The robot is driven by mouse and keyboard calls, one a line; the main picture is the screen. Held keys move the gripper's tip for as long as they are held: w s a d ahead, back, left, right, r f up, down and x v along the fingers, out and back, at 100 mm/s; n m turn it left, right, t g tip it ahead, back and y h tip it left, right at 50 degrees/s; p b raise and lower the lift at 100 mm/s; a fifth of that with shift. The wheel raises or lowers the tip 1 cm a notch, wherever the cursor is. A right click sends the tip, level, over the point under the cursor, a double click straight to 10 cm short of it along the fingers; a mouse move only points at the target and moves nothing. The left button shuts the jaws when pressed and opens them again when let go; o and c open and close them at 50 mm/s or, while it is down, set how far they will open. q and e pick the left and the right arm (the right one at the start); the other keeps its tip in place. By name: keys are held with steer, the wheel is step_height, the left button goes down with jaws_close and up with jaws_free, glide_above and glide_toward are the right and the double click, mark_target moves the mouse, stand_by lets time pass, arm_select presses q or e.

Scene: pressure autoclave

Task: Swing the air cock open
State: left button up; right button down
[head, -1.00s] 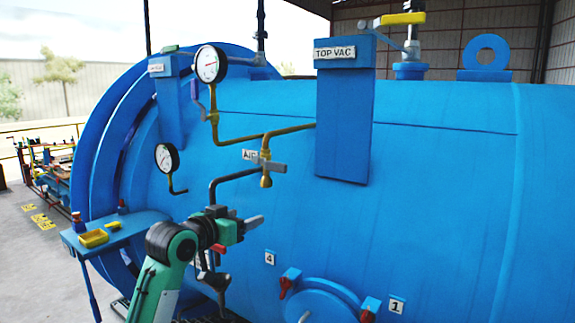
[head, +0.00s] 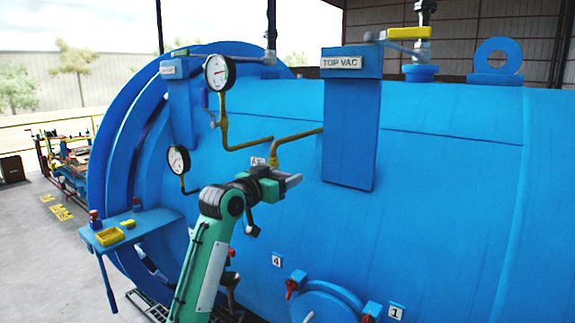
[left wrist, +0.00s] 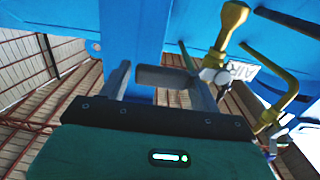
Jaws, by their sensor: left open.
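The air cock is a brass valve (left wrist: 214,68) with a short grey lever (left wrist: 165,78), on the brass pipe beside the AIR tag (left wrist: 241,71). My left gripper (left wrist: 159,72) is open, with the lever between its two fingers in the left wrist view. I cannot tell whether the fingers touch it. In the head view my left gripper (head: 284,181) is in front of the cock and hides most of it. Only the brass pipe (head: 285,143) above and part of the AIR tag (head: 258,161) show there. My right gripper is not in view.
The blue autoclave (head: 440,220) fills the right side. Two dial gauges (head: 219,72) (head: 178,159) are left of the gripper, and the TOP VAC box (head: 349,135) is right of it. A blue shelf (head: 150,223) with a yellow tray (head: 109,236) is at left.

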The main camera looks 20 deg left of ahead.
arm_select(q)
steer(key=shift+p+x, duration=0.35)
steer(key=shift+x, duration=0.7)
steer(key=shift+w+d, duration=0.1)
steer(key=shift+w, duration=0.25)
